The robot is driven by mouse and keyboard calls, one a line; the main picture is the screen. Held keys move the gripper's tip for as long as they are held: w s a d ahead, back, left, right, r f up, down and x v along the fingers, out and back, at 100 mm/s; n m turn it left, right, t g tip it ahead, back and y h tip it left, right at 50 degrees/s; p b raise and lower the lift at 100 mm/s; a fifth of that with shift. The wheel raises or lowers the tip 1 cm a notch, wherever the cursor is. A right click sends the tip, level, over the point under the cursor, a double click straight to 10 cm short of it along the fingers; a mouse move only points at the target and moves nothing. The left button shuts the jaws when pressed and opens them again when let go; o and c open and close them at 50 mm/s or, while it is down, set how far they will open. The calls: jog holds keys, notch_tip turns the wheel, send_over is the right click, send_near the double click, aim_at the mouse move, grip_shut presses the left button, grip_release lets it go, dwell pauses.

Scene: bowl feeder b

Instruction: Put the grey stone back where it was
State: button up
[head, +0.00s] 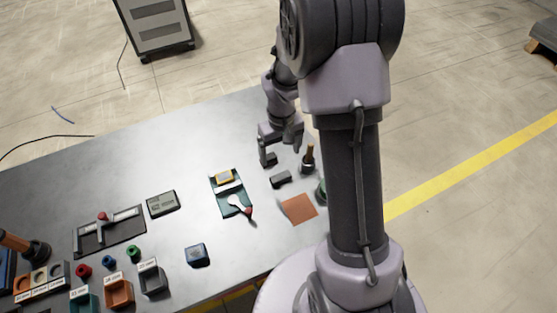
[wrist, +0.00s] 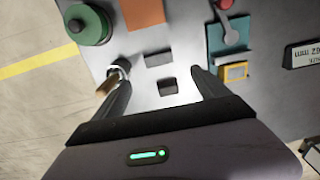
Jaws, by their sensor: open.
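Two dark grey blocks lie on the grey table below my gripper (head: 282,150); I cannot tell for sure which is the grey stone. The longer block (head: 281,179) is the flat one nearer the orange square; it also shows in the wrist view (wrist: 158,58). The smaller block (wrist: 168,86) shows between my fingers in the wrist view. In the head view the smaller block (head: 269,160) appears close by my left finger's tip. My gripper is open, its fingers (wrist: 163,85) wide apart with nothing held.
An orange square (head: 298,208) lies flat nearby. A wooden-handled tool (head: 308,158) stands close beside one finger, with a green round thing (wrist: 88,25) past it. A teal board (head: 230,195) lies on the other side. Bins (head: 118,292) and small parts are farther left.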

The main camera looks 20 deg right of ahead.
jog(key=s+a+r+m+t, duration=0.1)
jog(key=s+a+r+t, duration=0.15)
jog(key=r, duration=0.65)
jog(key=s+a+r+m+t, duration=0.1)
jog(key=s+a+r, duration=0.3)
jog(key=r, duration=0.4)
jog(key=s+a+r+m+t+y, duration=0.1)
jog(key=s+a+r, duration=0.2)
jog(key=s, duration=0.3)
jog(key=s+a+r+m+t+y, duration=0.1)
jog(key=s+a+r, duration=0.2)
jog(key=s, duration=0.3)
jog(key=shift+s+a+r, duration=0.2)
jog(key=shift+s+r, duration=0.2)
jog(key=shift+r, duration=0.5)
